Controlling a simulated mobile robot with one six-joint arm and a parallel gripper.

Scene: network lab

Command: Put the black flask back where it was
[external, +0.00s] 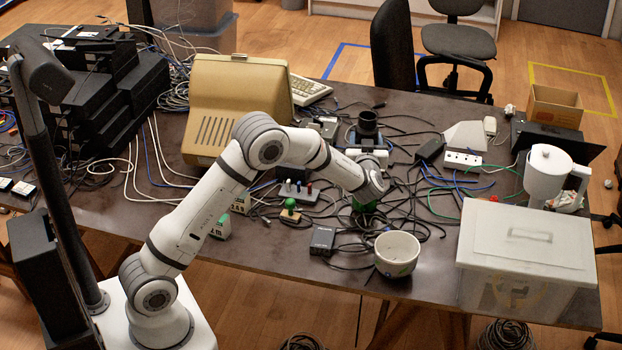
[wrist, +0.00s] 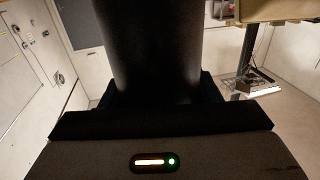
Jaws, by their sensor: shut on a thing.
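The black flask (external: 367,121) stands upright in my gripper (external: 367,139), above the middle of the cluttered table. In the wrist view the flask (wrist: 150,50) is a wide dark cylinder filling the upper middle. My gripper (wrist: 155,100) is shut on it, with dark finger parts on both sides. The flask's top is cut off in the wrist view. Its lower end is hidden by my gripper and wrist in the external view, so I cannot tell whether it touches anything.
Tangled cables surround the area below my gripper. A beige monitor (external: 237,105) stands to the left, and a white mug (external: 397,255) is near the front edge. A lidded plastic box (external: 525,262), a white jug (external: 547,175) and a power strip (external: 461,159) are to the right.

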